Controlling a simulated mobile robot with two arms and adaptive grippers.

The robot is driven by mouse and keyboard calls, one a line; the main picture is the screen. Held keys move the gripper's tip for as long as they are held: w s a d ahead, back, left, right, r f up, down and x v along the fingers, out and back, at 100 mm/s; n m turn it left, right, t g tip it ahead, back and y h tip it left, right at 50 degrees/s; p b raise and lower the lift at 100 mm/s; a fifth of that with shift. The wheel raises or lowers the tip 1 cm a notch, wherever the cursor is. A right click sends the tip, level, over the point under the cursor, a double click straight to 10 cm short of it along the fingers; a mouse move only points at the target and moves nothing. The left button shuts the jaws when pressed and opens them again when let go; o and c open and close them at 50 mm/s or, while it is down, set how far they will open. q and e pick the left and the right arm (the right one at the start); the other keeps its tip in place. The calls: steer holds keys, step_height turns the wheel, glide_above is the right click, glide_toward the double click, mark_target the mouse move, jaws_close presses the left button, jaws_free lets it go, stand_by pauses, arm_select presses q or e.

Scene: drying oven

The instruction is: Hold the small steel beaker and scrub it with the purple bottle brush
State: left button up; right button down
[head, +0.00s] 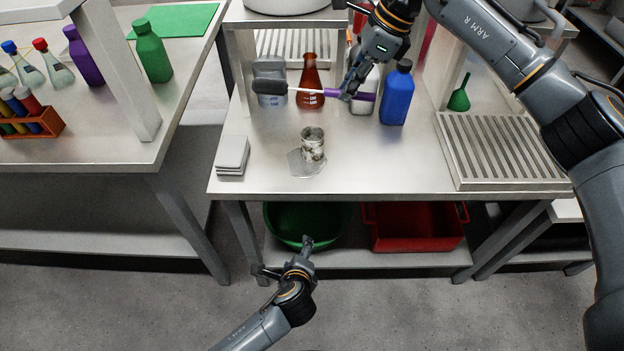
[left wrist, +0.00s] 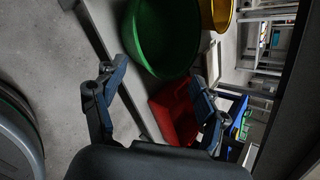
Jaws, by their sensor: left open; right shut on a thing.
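The small steel beaker (head: 313,143) stands upright on the metal table, with dark smudges on its side and a wet-looking patch (head: 305,165) around its foot. My right gripper (head: 349,92) is shut on the purple bottle brush (head: 307,91), gripping near its purple handle. The brush lies nearly level above the back of the table, its grey head (head: 271,87) pointing left, behind the beaker and apart from it. My left gripper (head: 284,257) is open and empty, low in front of the table's front edge. Its spread fingers also show in the left wrist view (left wrist: 155,95).
A white stack (head: 232,155) lies left of the beaker. A brown flask (head: 310,82) and a blue bottle (head: 397,94) stand behind. A slatted rack (head: 500,150) is at right. A green tub (head: 290,222) and red crate (head: 415,228) sit on the lower shelf.

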arm_select(q)
steer(key=w+d+r+m+t+h, duration=0.1)
steer(key=d+r+m+t, duration=0.2)
steer(key=r, duration=0.4)
steer(key=w+d+r+m+t, duration=0.1)
steer(key=d+r+m, duration=0.2)
steer(key=r+m, duration=0.3)
steer(key=m+t, duration=0.3)
steer(key=t, duration=0.1)
glide_toward(313, 148)
steer(key=shift+w+d+f, duration=0.1)
steer(key=shift+w+f, duration=0.05)
steer(key=shift+f, duration=0.25)
steer(key=shift+w+r, duration=0.35)
steer(key=shift+w, duration=0.25)
steer(key=w, duration=1.1)
steer(key=shift+f, duration=0.1)
steer(key=c, duration=1.4)
